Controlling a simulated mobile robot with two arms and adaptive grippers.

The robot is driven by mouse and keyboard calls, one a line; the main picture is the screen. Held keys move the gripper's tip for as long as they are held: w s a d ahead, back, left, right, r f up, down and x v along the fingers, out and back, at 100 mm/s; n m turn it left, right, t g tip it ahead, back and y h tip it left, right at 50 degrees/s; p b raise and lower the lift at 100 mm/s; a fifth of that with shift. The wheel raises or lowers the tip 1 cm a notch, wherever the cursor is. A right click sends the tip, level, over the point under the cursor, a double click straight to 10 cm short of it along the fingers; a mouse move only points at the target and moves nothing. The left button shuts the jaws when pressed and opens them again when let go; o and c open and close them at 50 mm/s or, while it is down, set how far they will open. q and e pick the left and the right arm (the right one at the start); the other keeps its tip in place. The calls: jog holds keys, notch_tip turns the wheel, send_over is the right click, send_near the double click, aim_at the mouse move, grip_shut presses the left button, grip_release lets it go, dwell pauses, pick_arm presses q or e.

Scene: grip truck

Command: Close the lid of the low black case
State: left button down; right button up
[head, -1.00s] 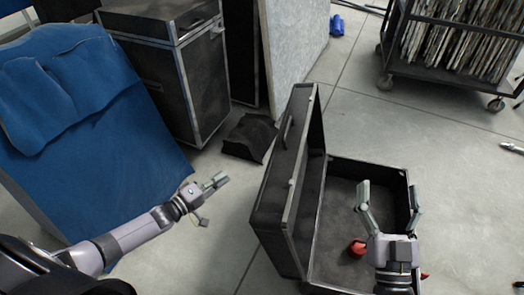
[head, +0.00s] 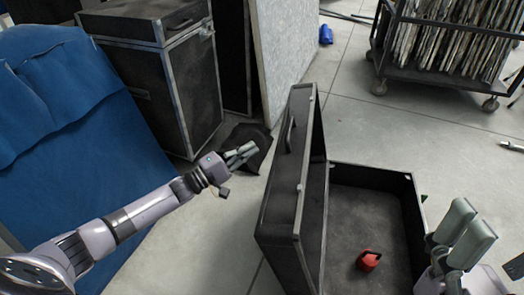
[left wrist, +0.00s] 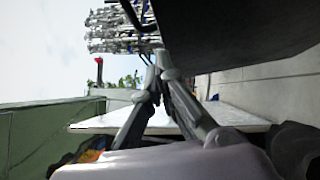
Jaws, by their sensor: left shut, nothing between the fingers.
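The low black case (head: 415,225) stands open on the floor. Its lid (head: 283,200) is raised nearly upright on the left side, with its handle facing left. My left gripper (head: 246,153) is shut and empty, to the left of the lid and apart from it. In the left wrist view, my left gripper (left wrist: 157,78) shows beside a large dark surface (left wrist: 235,35), which looks like the lid. My right gripper (head: 470,235) is at the case's right side; its fingers overlap in view, so its opening is unclear.
A red object (head: 368,261) lies inside the case. A tall black case (head: 165,85) and a blue padded cover (head: 65,130) stand at left. A dark cloth-like item (head: 250,135) lies behind my left gripper. A loaded cart (head: 450,60) stands back right. Floor is clear between.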

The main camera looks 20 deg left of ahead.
pick_arm(q)
jog(key=d, duration=0.2)
jog(key=w+d+r, duration=0.1)
jog(key=d, duration=0.1)
jog(key=shift+d+b, duration=0.1)
jog(key=shift+b, duration=0.2)
jog(key=shift+r, duration=0.1)
